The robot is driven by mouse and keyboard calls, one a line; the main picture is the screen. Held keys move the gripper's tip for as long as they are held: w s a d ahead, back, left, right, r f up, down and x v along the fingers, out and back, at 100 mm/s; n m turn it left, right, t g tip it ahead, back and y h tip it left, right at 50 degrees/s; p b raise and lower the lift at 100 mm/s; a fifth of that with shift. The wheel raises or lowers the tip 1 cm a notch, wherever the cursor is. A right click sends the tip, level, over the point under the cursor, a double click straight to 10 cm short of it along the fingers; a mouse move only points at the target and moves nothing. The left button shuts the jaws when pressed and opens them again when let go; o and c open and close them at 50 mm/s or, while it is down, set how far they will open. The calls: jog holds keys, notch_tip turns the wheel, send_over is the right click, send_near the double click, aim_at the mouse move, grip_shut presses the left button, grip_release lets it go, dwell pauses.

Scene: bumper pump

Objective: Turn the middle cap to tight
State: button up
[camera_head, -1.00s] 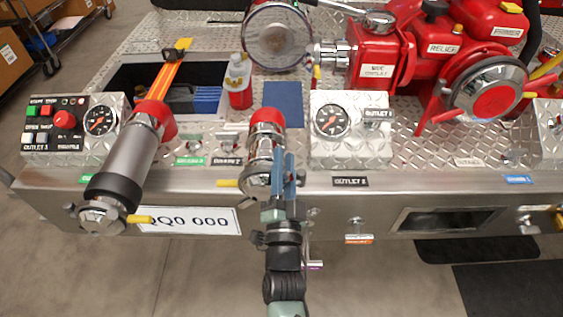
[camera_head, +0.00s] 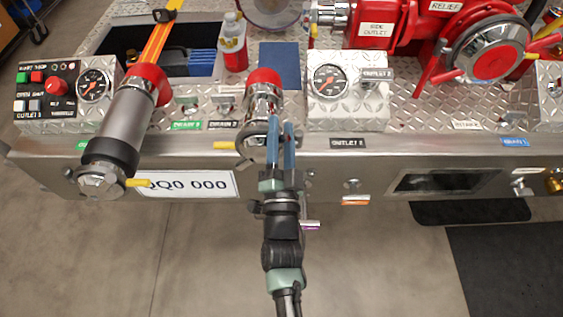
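The middle cap (camera_head: 252,149) is a round silver metal cap on the front end of the short middle outlet pipe, which has a red collar (camera_head: 264,77). A yellow tab (camera_head: 225,146) sticks out to its left. My gripper (camera_head: 281,122) reaches up from below. Its two blue fingers are apart, with a narrow gap between them, and nothing shows held there. The fingers overlap the cap's right side in the picture and hide part of it. I cannot tell whether they touch it.
A longer capped pipe (camera_head: 124,120) stands to the left, above a number plate (camera_head: 190,185). A gauge box (camera_head: 347,88) is close on the right. A red pump (camera_head: 400,25) is behind it. A blue pad (camera_head: 279,62) and a bottle (camera_head: 233,45) are at the back. The floor in front is open.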

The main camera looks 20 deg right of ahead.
jog(key=v, duration=1.1)
jog(key=shift+s, duration=0.25)
